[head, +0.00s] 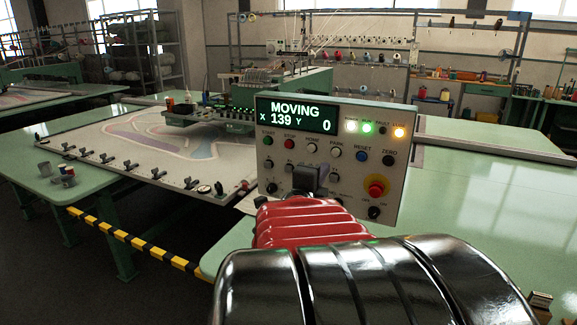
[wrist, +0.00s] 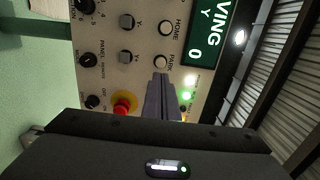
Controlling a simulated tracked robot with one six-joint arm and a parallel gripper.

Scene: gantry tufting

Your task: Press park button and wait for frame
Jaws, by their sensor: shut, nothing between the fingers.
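The control panel (head: 386,199) faces me, and its display (head: 295,117) reads MOVING, X 139, Y 0. The white PARK button (head: 335,153) is in its upper button row; it also shows in the wrist view (wrist: 160,62). My gripper (head: 311,178) is shut and empty, in front of the panel below PARK. In the wrist view its closed fingertips (wrist: 160,78) lie close to PARK; I cannot tell whether they touch. The frame (head: 120,165) with patterned cloth and clamps lies on the green table at left, beside the gantry head (head: 195,115).
White, green and amber lamps (head: 367,128) are lit; the fault lamp is dark. A red emergency stop (head: 376,187) on yellow sits at the panel's lower right. The green surface at right is mostly clear.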

